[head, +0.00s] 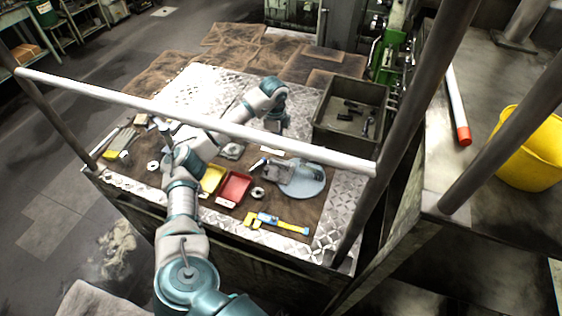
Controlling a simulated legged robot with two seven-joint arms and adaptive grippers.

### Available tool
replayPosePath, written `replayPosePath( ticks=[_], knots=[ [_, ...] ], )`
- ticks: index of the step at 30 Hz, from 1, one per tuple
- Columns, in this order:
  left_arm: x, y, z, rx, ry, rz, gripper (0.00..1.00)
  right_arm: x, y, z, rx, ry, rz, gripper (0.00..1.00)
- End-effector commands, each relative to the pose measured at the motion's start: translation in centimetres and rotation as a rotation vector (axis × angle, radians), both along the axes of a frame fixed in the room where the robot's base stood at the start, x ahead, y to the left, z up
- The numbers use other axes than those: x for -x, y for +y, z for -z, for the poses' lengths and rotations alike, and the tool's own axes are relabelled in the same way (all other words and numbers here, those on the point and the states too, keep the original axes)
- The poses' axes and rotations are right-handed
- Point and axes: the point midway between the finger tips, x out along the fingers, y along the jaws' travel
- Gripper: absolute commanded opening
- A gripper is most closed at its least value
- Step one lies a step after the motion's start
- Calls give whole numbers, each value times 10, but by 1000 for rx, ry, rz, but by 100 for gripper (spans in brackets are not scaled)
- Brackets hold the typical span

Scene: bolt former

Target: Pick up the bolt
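One arm, which I take as my left, comes in from the bottom left, bends over the table and points down at its far end. Its gripper (275,125) is small and partly behind a pale rail; I cannot tell whether it is open or shut. Several dark, elongated pieces that may be bolts (367,127) lie in a grey bin (326,135) at the table's back right. A grey metal object (280,172) rests on a pale blue round plate (311,186), below the gripper in the picture. No bolt can be identified with certainty. My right gripper is not in view.
A pale rail (300,149) crosses in front of the table, with dark posts at both ends. The worktable (340,200) holds a red tray (234,188), a yellow tray (212,178), metal rings and a yellow-blue tool (280,225). A yellow bucket (532,155) stands right.

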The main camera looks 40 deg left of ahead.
Motion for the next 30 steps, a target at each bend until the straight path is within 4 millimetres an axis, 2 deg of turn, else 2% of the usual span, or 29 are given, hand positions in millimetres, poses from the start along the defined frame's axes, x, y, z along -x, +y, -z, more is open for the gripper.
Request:
replayPosePath(
  ticks=[3,6,11,14,22,25,30],
  knots=[
    [-1,-1,28,1,5,2,42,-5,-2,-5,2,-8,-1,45],
    [-2,-2,45,1,3,2,42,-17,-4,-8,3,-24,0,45],
    [-3,-2,59,1,-2,3,42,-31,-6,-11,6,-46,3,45],
    [-2,-2,67,1,2,3,42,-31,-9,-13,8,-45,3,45],
    [1,-1,107,4,0,2,42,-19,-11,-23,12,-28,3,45],
    [1,-1,114,3,0,2,42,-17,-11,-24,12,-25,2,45],
    [0,-1,115,3,-1,3,42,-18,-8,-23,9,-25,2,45]
  ],
)
